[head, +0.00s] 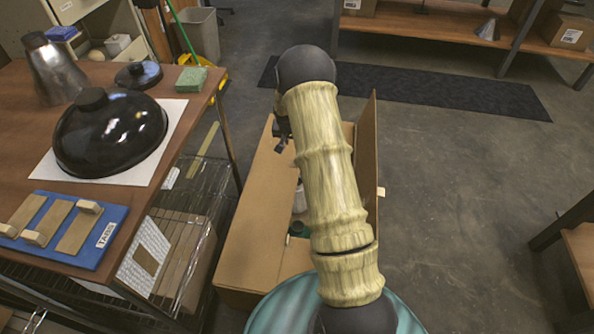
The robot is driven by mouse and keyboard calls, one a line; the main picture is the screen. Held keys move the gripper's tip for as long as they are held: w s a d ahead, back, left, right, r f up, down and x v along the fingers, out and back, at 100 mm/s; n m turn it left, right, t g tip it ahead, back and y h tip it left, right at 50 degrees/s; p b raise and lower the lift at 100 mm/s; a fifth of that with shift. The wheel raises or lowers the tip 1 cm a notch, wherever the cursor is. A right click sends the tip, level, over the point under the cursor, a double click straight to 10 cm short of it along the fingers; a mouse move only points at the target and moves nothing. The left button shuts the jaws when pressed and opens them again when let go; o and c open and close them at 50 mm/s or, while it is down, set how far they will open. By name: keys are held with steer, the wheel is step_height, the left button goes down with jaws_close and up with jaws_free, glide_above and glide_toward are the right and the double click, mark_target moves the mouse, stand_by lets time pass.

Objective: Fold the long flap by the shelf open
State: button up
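An open cardboard box (238,298) stands on the floor in the middle, partly hidden by my arm. Its long left flap (255,215), on the side of the wire shelf (190,215), shows as a broad, slanting brown panel. I cannot tell exactly how far it is folded. The right long flap (368,150) stands nearly upright. My gripper (280,143) shows only in part, as dark pieces left of my arm, near the far end of the left flap. I cannot tell whether it touches the flap, and its finger opening is hidden.
A workbench (200,105) at left carries a black lamp shade (110,135) and a blue tray (70,222). Inside the box are a pale item (299,198) and a green-black item (298,230). The floor to the right (460,190) is clear. A dark mat (430,90) lies behind.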

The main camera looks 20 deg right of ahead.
steer(key=x, duration=0.2)
steer(key=shift+d+f, duration=0.15)
steer(key=shift+f, duration=0.15)
steer(key=shift+f, duration=0.1)
steer(key=b+x, duration=0.6)
steer(key=x, duration=1.1)
steer(key=shift+w+d+b, duration=0.15)
steer(key=shift+w+b, duration=0.1)
steer(key=shift+b, duration=0.05)
steer(key=shift+c, duration=0.3)
jaws_close()
steer(key=shift+s+f, duration=0.1)
